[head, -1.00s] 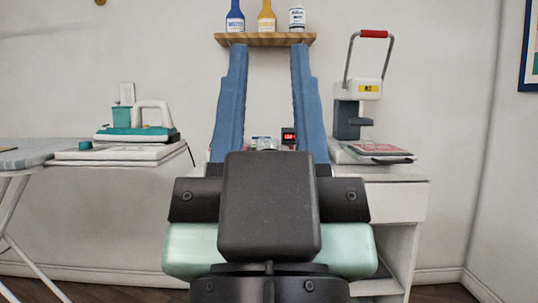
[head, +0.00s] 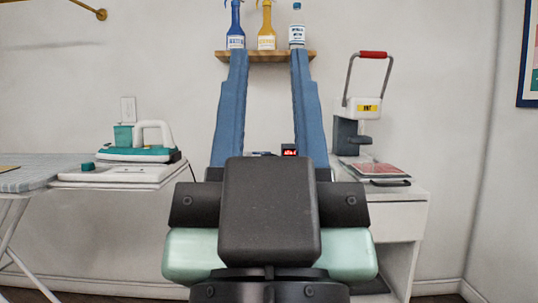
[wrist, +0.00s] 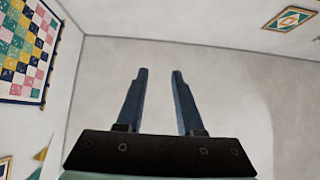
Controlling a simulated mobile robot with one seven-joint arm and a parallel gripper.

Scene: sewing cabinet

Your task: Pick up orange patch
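My gripper (head: 268,105) is open and empty, its two blue fingers pointing up and forward in the head view. In the wrist view my gripper (wrist: 159,75) shows both fingers apart against a bare pale surface, with nothing between them. I cannot make out an orange patch in either view. My own gripper body hides the middle of the cabinet top in the head view.
A steam iron (head: 145,142) sits at left beside an ironing board (head: 30,172). A wall shelf (head: 266,56) holds three bottles.

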